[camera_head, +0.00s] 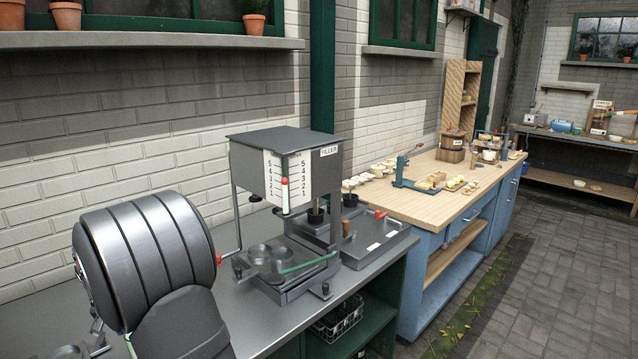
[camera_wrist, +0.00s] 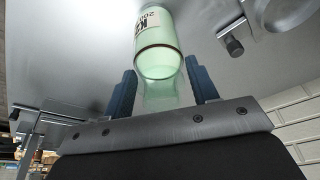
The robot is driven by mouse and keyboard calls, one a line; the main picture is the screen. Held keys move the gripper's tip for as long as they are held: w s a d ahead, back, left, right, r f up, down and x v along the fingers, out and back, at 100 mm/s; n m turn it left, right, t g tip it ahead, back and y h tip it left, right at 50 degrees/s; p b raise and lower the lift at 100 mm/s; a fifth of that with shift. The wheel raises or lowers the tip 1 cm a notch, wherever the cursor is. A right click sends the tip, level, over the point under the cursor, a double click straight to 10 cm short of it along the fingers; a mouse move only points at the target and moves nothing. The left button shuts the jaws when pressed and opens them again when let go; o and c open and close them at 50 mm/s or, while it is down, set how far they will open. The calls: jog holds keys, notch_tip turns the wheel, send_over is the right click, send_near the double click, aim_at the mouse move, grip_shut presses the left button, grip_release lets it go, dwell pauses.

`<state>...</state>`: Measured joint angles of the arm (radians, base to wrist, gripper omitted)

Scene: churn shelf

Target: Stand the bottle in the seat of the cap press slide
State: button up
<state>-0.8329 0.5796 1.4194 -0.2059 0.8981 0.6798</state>
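A pale green glass bottle (camera_wrist: 160,30) with a white printed label shows at the top centre of the wrist view. Little space shows between fingers and glass, and contact cannot be made out. In the head view the bottle and gripper are hidden behind my arm. I cannot pick out the cap press slide for certain. A low grey fixture with a red-tipped handle (camera_head: 385,246) stands right of the filler.
The filler (camera_head: 287,165) stands mid-bench on the grey metal bench (camera_head: 245,318), with round seats at its foot. A wire crate (camera_head: 338,318) is on the shelf below. A wooden-topped blue bench (camera_head: 425,208) adjoins at right. The wrist view shows a dark knob (camera_wrist: 232,46).

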jog(key=shift+r, duration=0.4)
jog(key=shift+c, duration=1.4)
jog(key=shift+r, duration=1.15)
jog(key=s+a+r+n, duration=0.1)
jog(key=a+n, duration=0.1)
jog(key=a, duration=0.4)
jog(key=s+a+r+n, duration=0.2)
jog(key=a, duration=0.4)
jog(key=s+a+r+n+y, duration=0.1)
jog(key=a+n, duration=0.1)
jog(key=a, duration=0.5)
jog(key=shift+s+r+n, duration=0.2)
jog(key=shift+r+n, duration=0.1)
jog(key=shift+n, duration=0.1)
jog(key=shift+f, duration=0.3)
jog(key=shift+c, duration=1.3)
jog(key=shift+f, duration=1.15)
jog(key=shift+r, duration=0.1)
